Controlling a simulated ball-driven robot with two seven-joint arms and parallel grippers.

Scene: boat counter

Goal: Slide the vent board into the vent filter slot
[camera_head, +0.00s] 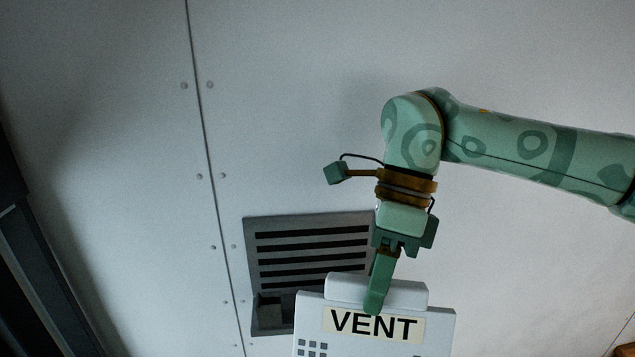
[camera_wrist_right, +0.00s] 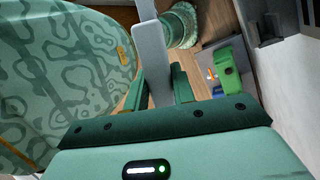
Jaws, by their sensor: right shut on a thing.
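The vent board (camera_head: 400,347) is a pale panel with a VENT label and a raised top edge; its lower part is cut off by the head view's bottom edge. My right gripper (camera_head: 375,300) is shut on its top edge. In the right wrist view the board (camera_wrist_right: 152,55) shows edge-on between the fingers (camera_wrist_right: 155,90). The grey louvred vent (camera_head: 312,250) is on the wall behind, left of the gripper. A dark opening (camera_head: 272,305) shows at its lower left; the board hides its lower right. The board appears in front of the vent, apart from it. My left gripper is not in view.
The white wall (camera_head: 290,90) has a seam and several rivets, and is clear above the vent. Dark framing (camera_head: 30,270) stands at the left edge. In the right wrist view, a green object (camera_wrist_right: 226,72) and a blue one lie below on the right.

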